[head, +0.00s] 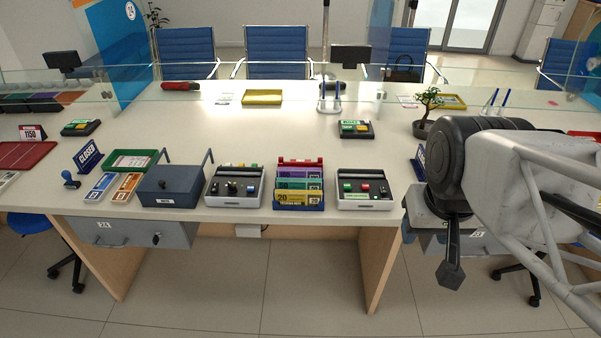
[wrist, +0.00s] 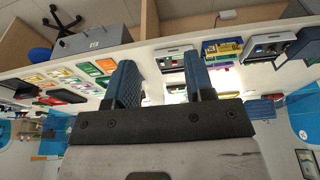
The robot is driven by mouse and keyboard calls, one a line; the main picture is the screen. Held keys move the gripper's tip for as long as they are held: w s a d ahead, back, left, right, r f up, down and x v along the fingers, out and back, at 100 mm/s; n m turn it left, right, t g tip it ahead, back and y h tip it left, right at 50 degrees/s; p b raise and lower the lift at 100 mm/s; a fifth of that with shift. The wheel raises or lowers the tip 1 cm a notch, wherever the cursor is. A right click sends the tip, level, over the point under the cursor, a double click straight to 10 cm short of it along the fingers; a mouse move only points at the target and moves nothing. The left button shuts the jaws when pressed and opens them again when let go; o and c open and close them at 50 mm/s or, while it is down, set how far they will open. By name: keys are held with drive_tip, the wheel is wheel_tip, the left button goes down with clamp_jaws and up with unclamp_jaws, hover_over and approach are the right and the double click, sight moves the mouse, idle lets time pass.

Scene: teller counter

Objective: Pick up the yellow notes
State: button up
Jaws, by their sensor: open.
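The yellow notes (head: 299,197) show 20 and stand in the front slot of a note rack (head: 299,208) at the counter's front edge. Teal and purple notes stand behind them, with a red part at the back. In the wrist view, which looks upside down, the yellow notes (wrist: 222,44) show past the right finger. My gripper (wrist: 161,62) is open, with nothing between its fingers, and apart from the rack. In the head view my arm is at the right, well away from the rack.
Grey trays with small coloured items (head: 234,184) (head: 364,187) flank the rack closely. A blue-grey cash box (head: 171,186) stands further left. A small potted tree (head: 425,110) is near my arm. The counter middle (head: 240,130) behind the rack is clear.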

drive_tip(key=n+g+h, duration=0.3)
drive_tip(key=n+h, duration=0.1)
drive_tip(key=n, duration=1.4)
hover_over(299, 192)
drive_tip(key=a, duration=0.2)
wheel_tip(299, 192, down, 23)
drive_tip(key=shift+s+d+f, duration=0.1)
drive_tip(key=shift+f, duration=0.3)
drive_tip(key=shift+f, duration=0.1)
